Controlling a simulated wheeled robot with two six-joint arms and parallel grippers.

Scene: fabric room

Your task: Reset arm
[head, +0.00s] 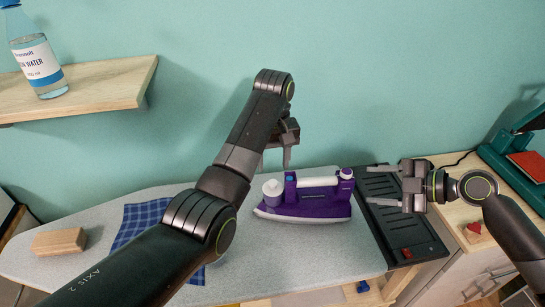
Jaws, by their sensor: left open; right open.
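My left arm comes in from the lower left and bends over the board. Its gripper (275,163) hangs pointing down, open and empty, behind and above the purple iron; part of it is hidden by the arm. My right gripper (367,185) points left, open and empty, above the black rest plate. The purple and white iron (315,208) sits on the grey ironing board (265,262), apart from both grippers. The black rest plate (392,222) with a red switch lies to the right of the iron.
A blue checked cloth (134,221) lies on the board, partly hidden by my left arm. A wooden block (59,242) is at the left. A water bottle (36,58) stands on the wall shelf (110,84). A green machine (515,178) stands on the right-hand table.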

